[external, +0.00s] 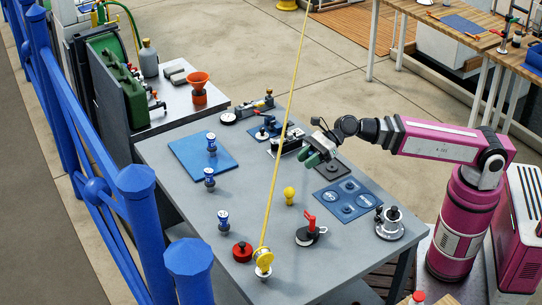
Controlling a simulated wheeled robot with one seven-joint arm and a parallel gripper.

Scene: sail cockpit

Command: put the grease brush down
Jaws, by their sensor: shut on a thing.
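I cannot tell whether the held thing touches the table.
A blue mat (188,160) lies at the table's left. A blue panel with round recesses (348,199), a red-handled fitting (311,232), a silver winch (390,222) and a yellow pulley (263,261) with a taut line stand nearer. Bare tabletop lies in the middle.

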